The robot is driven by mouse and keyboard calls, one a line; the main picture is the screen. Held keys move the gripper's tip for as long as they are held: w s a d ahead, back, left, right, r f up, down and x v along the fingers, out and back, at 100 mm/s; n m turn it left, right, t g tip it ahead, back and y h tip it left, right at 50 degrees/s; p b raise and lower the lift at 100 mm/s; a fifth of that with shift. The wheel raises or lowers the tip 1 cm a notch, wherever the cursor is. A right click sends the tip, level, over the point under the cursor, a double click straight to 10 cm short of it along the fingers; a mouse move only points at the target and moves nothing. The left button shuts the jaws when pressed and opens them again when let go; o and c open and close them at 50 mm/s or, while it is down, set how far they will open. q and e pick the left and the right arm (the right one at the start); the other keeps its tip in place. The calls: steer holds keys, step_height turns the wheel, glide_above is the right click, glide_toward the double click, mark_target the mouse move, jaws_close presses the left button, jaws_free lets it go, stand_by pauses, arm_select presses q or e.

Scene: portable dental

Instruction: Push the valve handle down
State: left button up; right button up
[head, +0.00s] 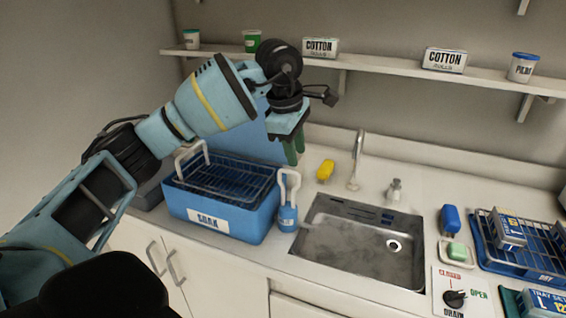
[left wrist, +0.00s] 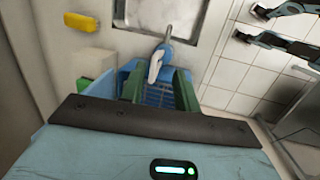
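A black valve handle (head: 455,298) is mounted on a white panel marked CLOSED, OPEN and DRAIN, at the lower right of the head view. Which way its pointer is turned is too small to tell. My left gripper (head: 295,150) is far to the left of it, above the back of the blue SOAK tub. In the left wrist view its green fingers (left wrist: 159,90) are apart, with the blue tub and a white loop handle (left wrist: 154,68) seen below. Nothing shows held between them. The valve handle is not seen there.
The blue SOAK tub (head: 222,220) holds a wire basket. A steel sink (head: 350,240) and faucet (head: 356,160) lie between the tub and the valve panel. A yellow sponge (head: 325,170), a blue bottle (head: 450,220) and a blue rack (head: 520,262) crowd the counter.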

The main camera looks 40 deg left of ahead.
mark_target(284, 170)
arm_select(q)
steer(key=a+r+y, duration=0.1)
steer(key=a+r, duration=0.1)
steer(key=a, duration=0.2)
steer(key=s+x, duration=0.1)
steer(key=x, duration=0.6)
steer(key=shift+w+f, duration=0.2)
steer(key=shift+f, duration=0.2)
steer(key=shift+d, duration=0.1)
jaws_close()
